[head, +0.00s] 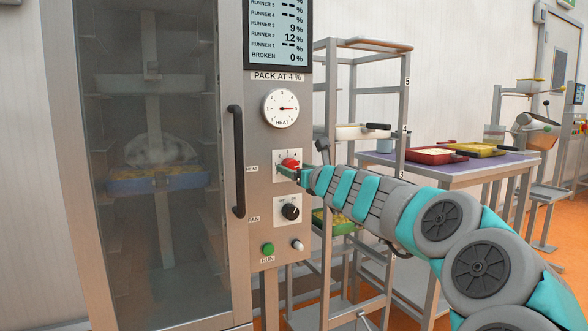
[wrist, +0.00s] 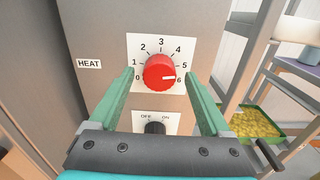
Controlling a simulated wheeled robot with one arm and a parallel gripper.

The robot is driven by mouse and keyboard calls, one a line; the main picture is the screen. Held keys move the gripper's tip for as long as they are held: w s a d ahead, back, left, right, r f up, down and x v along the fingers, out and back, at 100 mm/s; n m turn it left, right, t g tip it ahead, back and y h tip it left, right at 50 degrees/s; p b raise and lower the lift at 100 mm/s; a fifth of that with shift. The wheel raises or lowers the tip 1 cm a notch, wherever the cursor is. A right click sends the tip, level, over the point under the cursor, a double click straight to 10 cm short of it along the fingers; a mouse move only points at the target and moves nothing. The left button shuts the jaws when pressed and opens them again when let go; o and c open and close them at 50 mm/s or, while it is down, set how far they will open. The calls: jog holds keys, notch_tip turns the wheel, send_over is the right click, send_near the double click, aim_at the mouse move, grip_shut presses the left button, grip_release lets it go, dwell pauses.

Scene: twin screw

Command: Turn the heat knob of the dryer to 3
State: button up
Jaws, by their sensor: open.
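The red heat knob (wrist: 159,72) sits on a white plate numbered 0 to 6, beside a HEAT label, in the wrist view. Its white mark appears to point right and slightly down, toward 6. The knob also shows in the head view (head: 290,162), partly covered by my gripper. My gripper (wrist: 159,75) is open, with one green finger to the left of the knob and one to the right. A gap shows between each finger and the knob. In the head view my gripper (head: 293,172) is at the dryer's (head: 232,60) control panel.
A black fan knob (head: 290,211) marked OFF and ON is just below. A green RUN button (head: 268,249) is lower. A round HEAT dial (head: 281,108) is above. A black door handle (head: 237,160) stands left. A metal rack (head: 398,110) stands right of the dryer.

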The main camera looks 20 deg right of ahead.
jog(key=shift+w, duration=0.5)
jog(key=shift+c, duration=0.3)
grip_shut()
